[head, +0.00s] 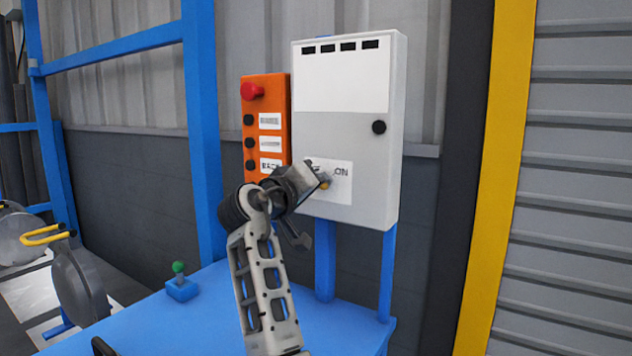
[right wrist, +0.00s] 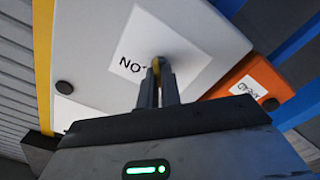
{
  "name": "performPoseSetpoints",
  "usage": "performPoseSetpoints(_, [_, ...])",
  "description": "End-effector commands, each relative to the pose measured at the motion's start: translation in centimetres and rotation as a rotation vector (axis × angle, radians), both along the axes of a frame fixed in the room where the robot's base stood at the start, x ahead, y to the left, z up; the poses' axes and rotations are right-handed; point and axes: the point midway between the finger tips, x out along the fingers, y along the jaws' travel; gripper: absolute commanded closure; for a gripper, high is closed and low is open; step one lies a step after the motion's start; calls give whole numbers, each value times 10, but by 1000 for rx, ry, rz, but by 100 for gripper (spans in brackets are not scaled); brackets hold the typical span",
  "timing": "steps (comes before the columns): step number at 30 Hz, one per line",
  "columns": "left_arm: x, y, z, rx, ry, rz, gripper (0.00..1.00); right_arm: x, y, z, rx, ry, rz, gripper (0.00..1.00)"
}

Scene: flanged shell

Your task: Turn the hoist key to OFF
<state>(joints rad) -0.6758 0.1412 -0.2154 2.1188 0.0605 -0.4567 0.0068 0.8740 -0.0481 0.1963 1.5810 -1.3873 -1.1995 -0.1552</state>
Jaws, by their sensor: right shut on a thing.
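The hoist key (head: 325,184) is a small yellow piece low on the front of the grey-white control box (head: 340,115). A white label (head: 341,190) surrounds it, with ON readable on its right side; the label's left side is mostly behind my gripper. My right gripper (head: 316,181) is shut on the key, reaching in from the lower left. In the right wrist view, the two fingers (right wrist: 157,88) close around the yellow key (right wrist: 156,65) in front of the label (right wrist: 140,42). The key's exact angle is hard to tell. My left gripper is not in view.
An orange button panel (head: 265,95) with a red knob (head: 252,90) stands just left of the box. A black knob (head: 379,127) is on the box's right side. A blue table (head: 190,325) lies below, with a green-topped switch (head: 179,268).

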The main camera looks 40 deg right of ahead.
Motion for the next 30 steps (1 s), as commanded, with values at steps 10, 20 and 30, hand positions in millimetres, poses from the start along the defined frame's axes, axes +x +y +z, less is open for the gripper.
performPoseSetpoints(10, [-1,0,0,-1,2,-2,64,0,0,-2,3,2,-1,73])
performPoseSetpoints(20, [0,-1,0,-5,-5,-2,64,-3,15,-2,1,0,3,73])
performPoseSetpoints(30, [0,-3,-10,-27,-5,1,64,-25,91,-4,4,0,6,73])
